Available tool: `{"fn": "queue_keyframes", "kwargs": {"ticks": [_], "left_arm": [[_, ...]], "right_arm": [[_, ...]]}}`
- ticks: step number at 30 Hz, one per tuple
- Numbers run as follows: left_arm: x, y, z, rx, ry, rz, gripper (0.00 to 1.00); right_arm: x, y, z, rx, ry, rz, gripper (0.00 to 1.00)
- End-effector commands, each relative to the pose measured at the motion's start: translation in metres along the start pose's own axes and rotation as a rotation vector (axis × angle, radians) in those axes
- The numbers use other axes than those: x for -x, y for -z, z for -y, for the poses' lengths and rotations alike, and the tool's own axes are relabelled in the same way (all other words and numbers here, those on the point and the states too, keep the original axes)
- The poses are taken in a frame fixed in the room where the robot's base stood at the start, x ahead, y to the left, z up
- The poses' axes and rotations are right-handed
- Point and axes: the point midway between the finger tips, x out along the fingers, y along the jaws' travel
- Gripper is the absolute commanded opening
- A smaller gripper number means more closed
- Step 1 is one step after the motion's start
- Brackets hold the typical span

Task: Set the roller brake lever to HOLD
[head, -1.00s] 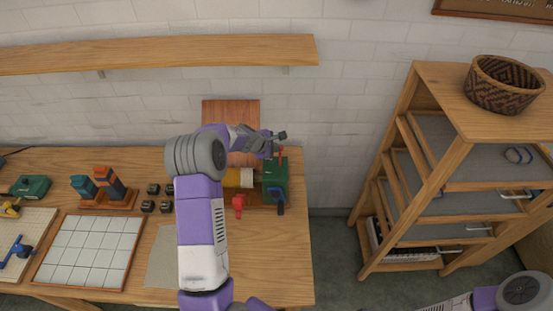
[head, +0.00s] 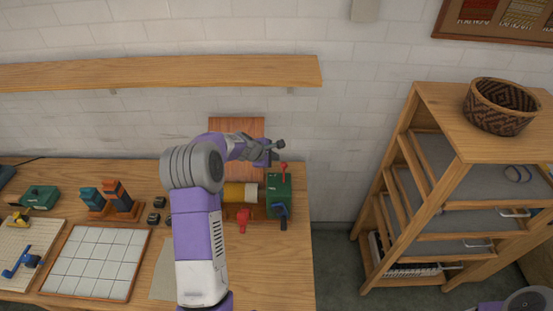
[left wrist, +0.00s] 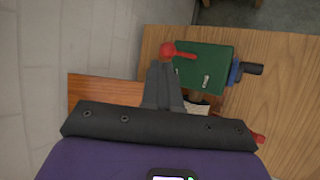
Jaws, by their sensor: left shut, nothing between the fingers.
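White marks on the box top (left wrist: 205,81) are too small to read. My left gripper (head: 279,146) is shut and empty, just above and behind the lever. In the left wrist view its fingertips (left wrist: 164,66) appear close to the knob; I cannot tell whether they touch. My right gripper is out of view.
A wooden board (head: 237,127) stands behind the roller. A shelf rack (head: 440,175) stands right, across a floor gap. A wall shelf (head: 160,72) hangs above.

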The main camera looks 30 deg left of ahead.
Motion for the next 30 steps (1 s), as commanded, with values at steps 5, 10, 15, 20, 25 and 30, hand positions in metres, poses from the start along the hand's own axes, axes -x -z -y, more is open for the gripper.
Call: {"fn": "queue_keyframes", "kwargs": {"ticks": [5,10,15,20,25,30], "left_arm": [[0.043,0.001,-0.014,-0.002,-0.007,-0.001,0.00],[0.071,0.002,-0.023,0.000,-0.005,0.000,0.00],[0.086,0.003,-0.027,0.001,-0.003,-0.001,0.00],[0.089,0.003,-0.028,0.001,-0.001,0.000,0.00],[0.089,0.003,-0.028,0.000,-0.001,0.000,0.00],[0.089,0.003,-0.028,0.000,-0.002,0.000,0.00]], "right_arm": [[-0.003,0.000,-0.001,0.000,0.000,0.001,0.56],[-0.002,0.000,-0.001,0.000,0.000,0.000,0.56],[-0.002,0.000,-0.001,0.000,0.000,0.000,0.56],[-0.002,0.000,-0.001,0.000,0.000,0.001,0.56],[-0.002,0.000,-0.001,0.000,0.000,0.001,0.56],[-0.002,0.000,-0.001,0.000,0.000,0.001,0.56]]}}
